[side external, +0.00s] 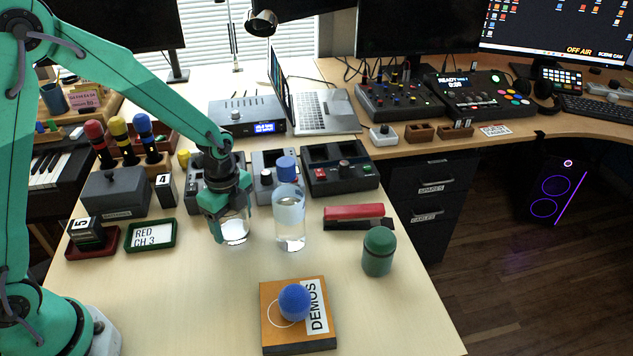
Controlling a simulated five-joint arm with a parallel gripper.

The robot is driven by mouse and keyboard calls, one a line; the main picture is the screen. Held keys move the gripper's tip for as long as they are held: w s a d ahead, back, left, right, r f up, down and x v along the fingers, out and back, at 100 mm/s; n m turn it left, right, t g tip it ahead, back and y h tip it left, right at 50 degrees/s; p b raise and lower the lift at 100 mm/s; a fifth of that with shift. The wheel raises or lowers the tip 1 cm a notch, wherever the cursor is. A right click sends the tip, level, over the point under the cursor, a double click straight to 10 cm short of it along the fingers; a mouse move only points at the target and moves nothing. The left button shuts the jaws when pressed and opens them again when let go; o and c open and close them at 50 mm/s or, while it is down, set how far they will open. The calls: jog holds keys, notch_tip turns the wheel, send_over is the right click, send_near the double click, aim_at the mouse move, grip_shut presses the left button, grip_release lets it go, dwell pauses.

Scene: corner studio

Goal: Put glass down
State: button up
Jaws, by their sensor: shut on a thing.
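My gripper (226,208) points down at the middle of the desk, its green jaws shut on a clear glass (236,231). The upper part of the glass is hidden by the jaws, and its lower part shows below them. The glass looks upright. Its bottom is at or just above the desk top (190,290); I cannot tell whether it touches. A clear bottle with a blue cap (290,215) stands close to the right of the glass.
A red stapler (357,216) and a green jar (378,252) stand to the right. A box marked DEMOS (270,336) with a blue ball (295,302) lies in front. A framed RED CH.3 card (150,235) is to the left. The front left desk is clear.

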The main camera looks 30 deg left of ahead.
jog(key=shift+f, duration=0.45)
jog(key=shift+f, duration=0.1)
jog(key=o, duration=1.2)
jog(key=shift+c, duration=0.2)
notch_tip(320, 180, up, 12)
dwell(0.4)
